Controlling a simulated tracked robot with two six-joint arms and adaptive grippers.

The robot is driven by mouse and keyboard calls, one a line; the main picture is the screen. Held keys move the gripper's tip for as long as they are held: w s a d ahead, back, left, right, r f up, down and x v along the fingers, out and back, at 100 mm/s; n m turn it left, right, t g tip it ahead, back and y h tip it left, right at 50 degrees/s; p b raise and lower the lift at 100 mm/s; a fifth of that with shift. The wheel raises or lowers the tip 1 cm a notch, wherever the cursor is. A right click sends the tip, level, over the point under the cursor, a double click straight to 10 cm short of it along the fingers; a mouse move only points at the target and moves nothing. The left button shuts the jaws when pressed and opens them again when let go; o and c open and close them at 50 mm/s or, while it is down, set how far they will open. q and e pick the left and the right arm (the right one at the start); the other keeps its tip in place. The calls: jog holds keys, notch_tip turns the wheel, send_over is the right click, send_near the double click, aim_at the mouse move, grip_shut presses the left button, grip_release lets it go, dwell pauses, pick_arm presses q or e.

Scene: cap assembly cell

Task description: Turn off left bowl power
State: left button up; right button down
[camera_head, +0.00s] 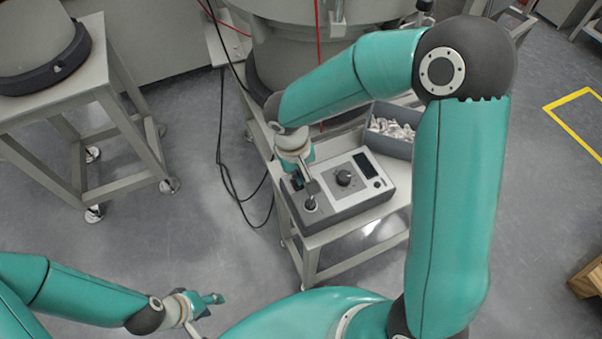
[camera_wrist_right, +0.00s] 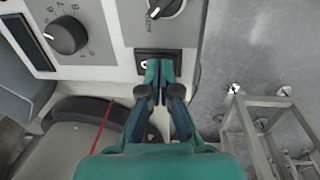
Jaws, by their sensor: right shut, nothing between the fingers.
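A grey control box (camera_head: 340,205) with a dial (camera_head: 344,178), a dark display (camera_head: 366,165) and a small rotary switch (camera_head: 310,203) sits on a stand. My right gripper (camera_head: 300,182) is over the box's left end. In the right wrist view its fingers (camera_wrist_right: 160,72) are shut and empty, at a black power switch (camera_wrist_right: 146,53) and partly covering it. I cannot tell whether they touch it. The rotary switch (camera_wrist_right: 165,8) and numbered dial (camera_wrist_right: 66,34) also show there. My left gripper (camera_head: 212,299) is low at the left, away from the box; its jaw state is unclear.
A grey bin of small metallic parts (camera_head: 390,130) stands behind the box. A large bowl feeder (camera_head: 300,40) rises behind it. Black cables (camera_head: 222,150) hang to the left. Another stand (camera_head: 85,88) is at the far left. The floor between the stands is open.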

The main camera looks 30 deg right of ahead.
jog(key=r+p, duration=0.1)
jog(key=r, duration=0.1)
jog(key=r+p, duration=0.2)
jog(key=shift+d+r, duration=0.2)
jog(key=shift+r, duration=0.1)
notch_tip(320, 180, up, 9)
jog(key=d, duration=0.1)
jog(key=shift+d, duration=0.15)
jog(key=shift+s, duration=0.1)
